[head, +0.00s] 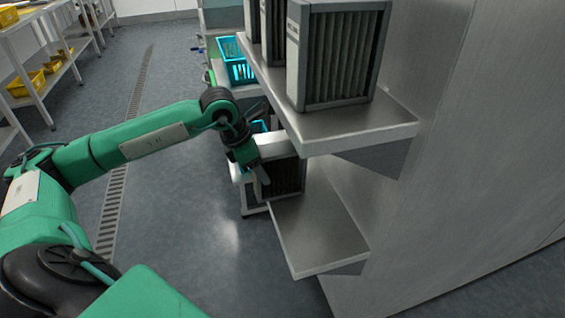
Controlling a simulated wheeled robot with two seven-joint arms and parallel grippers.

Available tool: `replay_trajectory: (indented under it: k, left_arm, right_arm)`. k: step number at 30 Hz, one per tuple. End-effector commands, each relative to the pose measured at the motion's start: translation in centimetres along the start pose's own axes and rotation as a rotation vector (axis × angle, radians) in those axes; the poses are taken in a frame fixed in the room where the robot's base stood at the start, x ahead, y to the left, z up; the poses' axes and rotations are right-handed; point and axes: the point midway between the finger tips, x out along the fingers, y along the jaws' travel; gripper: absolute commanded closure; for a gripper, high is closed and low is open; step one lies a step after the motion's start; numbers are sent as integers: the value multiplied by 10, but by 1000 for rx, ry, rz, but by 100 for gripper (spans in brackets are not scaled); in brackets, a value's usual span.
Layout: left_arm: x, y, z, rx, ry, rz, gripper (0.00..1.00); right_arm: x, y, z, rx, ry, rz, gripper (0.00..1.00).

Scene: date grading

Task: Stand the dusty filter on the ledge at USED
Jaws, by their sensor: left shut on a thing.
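My left gripper (262,178) is shut on a dark pleated filter (288,179) with a pale frame, at its left side. The filter is upright at the far end of the lower steel ledge (318,240). I cannot tell whether its base touches the ledge. Its upper part is partly behind the upper ledge (350,128), and my gripper covers part of its left edge. The near part of the lower ledge is bare. No USED label is readable from here. My right gripper is out of view.
Several grey-framed filters (337,55) stand on the upper ledge, which overhangs close to my left gripper. A steel wall (450,150) rises on the right. Teal crates (238,70) are behind. Shelves with yellow bins (25,85) stand far left; the floor between is clear.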

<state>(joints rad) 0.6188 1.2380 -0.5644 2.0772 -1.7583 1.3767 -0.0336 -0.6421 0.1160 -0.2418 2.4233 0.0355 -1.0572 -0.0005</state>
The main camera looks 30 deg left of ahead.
Motion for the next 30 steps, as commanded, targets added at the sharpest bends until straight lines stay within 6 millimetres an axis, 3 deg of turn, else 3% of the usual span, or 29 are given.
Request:
replay_trajectory:
  k: [19, 30]
  left_arm:
    - [22, 0, 56, 1, -3, -1, 79]
    - [29, 0, 52, 0, -1, 0, 79]
  right_arm:
    - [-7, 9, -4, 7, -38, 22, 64]
    - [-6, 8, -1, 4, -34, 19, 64]
